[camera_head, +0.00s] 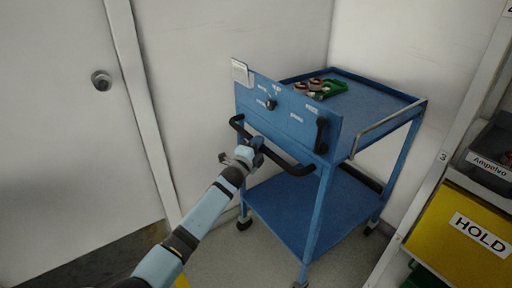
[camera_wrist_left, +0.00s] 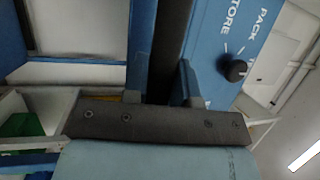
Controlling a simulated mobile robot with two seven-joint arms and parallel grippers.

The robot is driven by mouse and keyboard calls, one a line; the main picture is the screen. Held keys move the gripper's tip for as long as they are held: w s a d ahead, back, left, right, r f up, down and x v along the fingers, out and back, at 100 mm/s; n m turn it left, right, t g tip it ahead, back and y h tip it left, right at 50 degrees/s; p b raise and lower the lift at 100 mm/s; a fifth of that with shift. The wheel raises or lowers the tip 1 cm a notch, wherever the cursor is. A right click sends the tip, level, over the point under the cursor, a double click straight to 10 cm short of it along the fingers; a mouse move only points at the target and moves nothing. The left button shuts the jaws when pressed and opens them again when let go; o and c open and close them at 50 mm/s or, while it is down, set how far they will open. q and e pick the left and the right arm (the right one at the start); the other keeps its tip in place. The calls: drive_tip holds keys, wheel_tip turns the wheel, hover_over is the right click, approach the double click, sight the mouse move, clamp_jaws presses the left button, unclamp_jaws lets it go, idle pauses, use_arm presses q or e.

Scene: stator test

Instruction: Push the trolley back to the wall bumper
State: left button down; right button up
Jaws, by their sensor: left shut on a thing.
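The blue trolley (camera_head: 290,205) stands upright on castors in the corner, with a top tray, a lower shelf and a front panel. A black push handle (camera_head: 287,164) runs across its front. My left gripper (camera_head: 256,150) is shut on this handle near its left part. In the left wrist view the dark handle bar (camera_wrist_left: 170,45) passes between the two fingers (camera_wrist_left: 168,85). A dark strip (camera_head: 362,177) shows behind the trolley low down; I cannot tell whether it is the wall bumper. My right gripper is not in view.
Green and copper-coloured parts (camera_head: 322,87) lie on the trolley's top. A door (camera_head: 60,120) is on the left. A rack with a yellow HOLD bin (camera_head: 465,235) and a grey bin (camera_head: 490,165) stands close on the right. White walls meet behind the trolley.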

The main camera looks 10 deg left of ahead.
use_arm(q)
drive_tip(key=shift+r, duration=0.2)
drive_tip(key=c, duration=1.1)
unclamp_jaws()
drive_tip(key=shift+w+d, duration=0.1)
drive_tip(key=shift+w, duration=0.05)
drive_tip(key=shift+o, duration=0.9)
drive_tip(key=shift+d+f, duration=0.1)
drive_tip(key=shift+f, duration=0.1)
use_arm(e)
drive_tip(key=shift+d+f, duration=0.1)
use_arm(q)
drive_tip(key=shift+s, duration=0.25)
drive_tip(key=p+v, duration=0.2)
drive_tip(key=v, duration=1.1)
drive_tip(key=shift+p, duration=0.35)
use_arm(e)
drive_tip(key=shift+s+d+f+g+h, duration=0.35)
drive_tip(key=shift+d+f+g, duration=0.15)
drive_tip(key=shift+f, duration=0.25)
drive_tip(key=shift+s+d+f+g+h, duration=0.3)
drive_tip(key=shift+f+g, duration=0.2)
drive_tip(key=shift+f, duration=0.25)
